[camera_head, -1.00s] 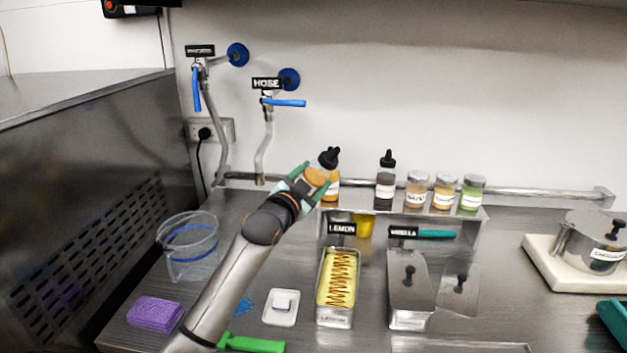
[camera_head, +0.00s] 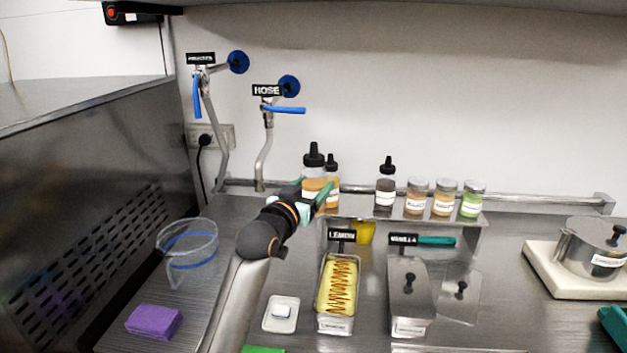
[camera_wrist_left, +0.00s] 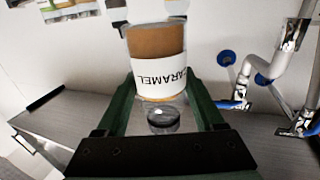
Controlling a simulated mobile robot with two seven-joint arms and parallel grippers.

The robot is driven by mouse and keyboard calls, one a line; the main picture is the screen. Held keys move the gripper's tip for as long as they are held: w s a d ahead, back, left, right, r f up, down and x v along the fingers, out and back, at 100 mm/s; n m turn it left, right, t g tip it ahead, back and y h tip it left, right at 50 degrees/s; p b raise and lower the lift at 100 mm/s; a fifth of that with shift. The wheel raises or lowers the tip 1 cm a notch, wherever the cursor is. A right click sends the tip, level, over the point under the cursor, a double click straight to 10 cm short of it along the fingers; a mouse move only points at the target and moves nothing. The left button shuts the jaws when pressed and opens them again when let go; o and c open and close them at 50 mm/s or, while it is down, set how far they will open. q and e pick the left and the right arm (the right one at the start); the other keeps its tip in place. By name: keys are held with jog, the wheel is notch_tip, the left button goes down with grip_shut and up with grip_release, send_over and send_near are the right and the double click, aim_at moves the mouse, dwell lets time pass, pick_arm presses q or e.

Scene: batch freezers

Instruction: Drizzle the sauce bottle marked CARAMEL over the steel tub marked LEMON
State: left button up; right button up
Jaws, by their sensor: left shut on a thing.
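The sauce bottle marked CARAMEL (camera_wrist_left: 157,60) sits between the green fingers of my left gripper (camera_wrist_left: 168,100) in the left wrist view. In the head view my left gripper (camera_head: 318,194) is shut on this bottle (camera_head: 313,172), which stands upright with its black cap up, at the left end of the bottle shelf. I cannot tell if its base touches the shelf. The steel tub marked LEMON (camera_head: 336,323) is open on the counter in front of the shelf. Its yellow content carries a brown zigzag of sauce. My right gripper is not in view.
A second amber bottle (camera_head: 331,168) stands right behind the held one. A dark bottle (camera_head: 386,184) and several jars (camera_head: 444,199) share the shelf (camera_head: 400,226). The lidded vanilla tub (camera_head: 409,300) is right of LEMON. A clear pitcher (camera_head: 188,250) and purple sponge (camera_head: 154,321) are left.

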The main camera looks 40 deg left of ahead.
pick_arm(q)
jog(key=s+d, duration=0.6)
jog(key=s, duration=0.3)
jog(key=shift+d, duration=0.35)
dwell(0.5)
